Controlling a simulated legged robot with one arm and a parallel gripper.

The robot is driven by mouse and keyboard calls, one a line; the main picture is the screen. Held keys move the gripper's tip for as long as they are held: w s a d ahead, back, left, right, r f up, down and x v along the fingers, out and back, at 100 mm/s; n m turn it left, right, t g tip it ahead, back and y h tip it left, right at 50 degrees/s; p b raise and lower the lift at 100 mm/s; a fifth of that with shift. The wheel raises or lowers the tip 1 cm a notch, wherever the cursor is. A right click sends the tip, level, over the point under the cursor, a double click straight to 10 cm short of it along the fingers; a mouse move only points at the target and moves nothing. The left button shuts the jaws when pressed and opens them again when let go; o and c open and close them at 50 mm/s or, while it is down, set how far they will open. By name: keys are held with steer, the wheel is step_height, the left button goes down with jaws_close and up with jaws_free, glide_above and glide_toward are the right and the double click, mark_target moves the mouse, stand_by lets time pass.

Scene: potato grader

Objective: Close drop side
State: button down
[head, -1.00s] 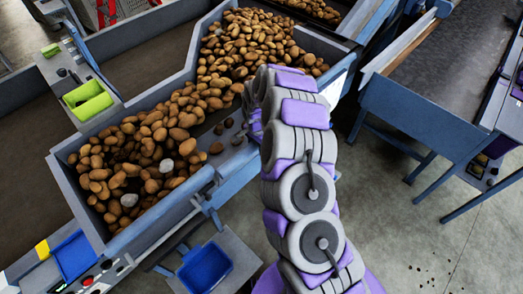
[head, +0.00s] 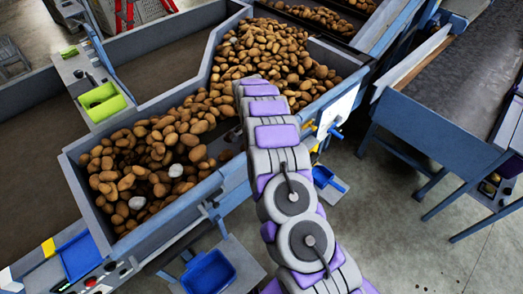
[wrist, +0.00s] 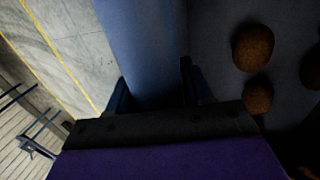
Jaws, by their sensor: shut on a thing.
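The long bin of the grader, with a grey-blue rim (head: 75,178), holds many brown potatoes (head: 160,150) and a few pale lumps. Its drop side (head: 233,172) is on the near side, partly hidden behind my arm in the head view. In the wrist view a blue panel edge, which I take as the drop side (wrist: 143,45), runs between the two dark fingers of my gripper (wrist: 153,92). The fingers are on both sides of it, shut on it. Potatoes lie to the right of the panel and floor to the left. My fingertips are hidden in the head view.
A blue tray (head: 207,272) stands below the bin at the front. A blue-handled tool (head: 325,178) and a blue lever (head: 336,132) are right of my arm. A blue conveyor table (head: 430,115) stands at the right, with bare floor between.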

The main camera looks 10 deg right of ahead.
steer(key=shift+f, duration=0.1)
steer(key=c, duration=0.9)
jaws_free()
steer(key=o, duration=0.3)
steer(key=shift+w, duration=0.2)
steer(key=shift+s+a, duration=0.1)
steer(key=v, duration=1.7)
steer(key=shift+a+r, duration=0.2)
